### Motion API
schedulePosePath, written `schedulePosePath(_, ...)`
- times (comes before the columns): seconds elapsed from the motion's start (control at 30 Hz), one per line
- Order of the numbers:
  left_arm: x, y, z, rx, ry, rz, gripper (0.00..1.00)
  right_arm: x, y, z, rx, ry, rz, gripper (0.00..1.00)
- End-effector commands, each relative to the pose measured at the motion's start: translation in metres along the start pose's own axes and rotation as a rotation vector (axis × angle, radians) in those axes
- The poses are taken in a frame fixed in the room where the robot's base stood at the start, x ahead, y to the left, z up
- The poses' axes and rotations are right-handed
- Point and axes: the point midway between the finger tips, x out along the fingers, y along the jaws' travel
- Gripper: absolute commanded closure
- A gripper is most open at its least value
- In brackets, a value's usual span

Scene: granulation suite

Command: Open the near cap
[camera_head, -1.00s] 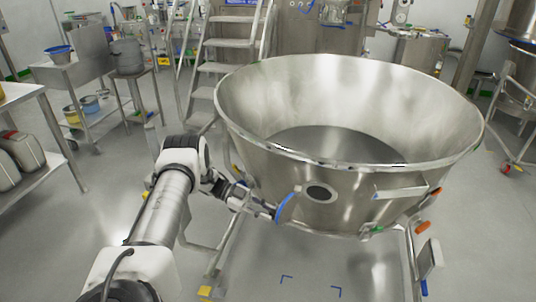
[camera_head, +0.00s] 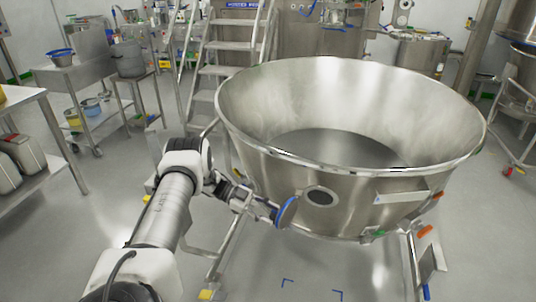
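The near cap (camera_head: 287,212) is a round disc with a blue rim, seen at a steep angle. It stands swung out to the left of a round dark port (camera_head: 321,196) in the front wall of the large steel bowl (camera_head: 385,190). The port shows uncovered. My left gripper (camera_head: 269,212) reaches in from the left and meets the cap's outer side, appearing closed on it; the fingertips are partly hidden by the cap. My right gripper is not in view.
A steel bracket (camera_head: 401,197) sticks out from the bowl right of the port. The bowl stands on a legged frame (camera_head: 225,257). Steps (camera_head: 222,72) rise behind it, and steel tables (camera_head: 33,97) stand at the left. The floor in front (camera_head: 300,265) is clear.

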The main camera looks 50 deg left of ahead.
Motion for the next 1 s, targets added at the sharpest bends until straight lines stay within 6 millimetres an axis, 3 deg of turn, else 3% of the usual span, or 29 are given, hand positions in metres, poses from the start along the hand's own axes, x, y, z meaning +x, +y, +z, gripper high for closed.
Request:
schedulePosePath(0.33,-0.008,0.002,0.002,-0.002,-0.001,0.001,0.56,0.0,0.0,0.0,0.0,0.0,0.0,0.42)
schedulePosePath(0.73,-0.1,0.001,0.003,-0.001,-0.004,0.002,0.56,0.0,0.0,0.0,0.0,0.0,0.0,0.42)
schedulePosePath(0.87,-0.116,0.0,0.002,-0.002,-0.002,0.002,0.56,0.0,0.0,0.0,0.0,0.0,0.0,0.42)
schedulePosePath(1.0,-0.12,0.0,0.001,-0.001,0.0,0.002,0.56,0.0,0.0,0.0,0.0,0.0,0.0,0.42)
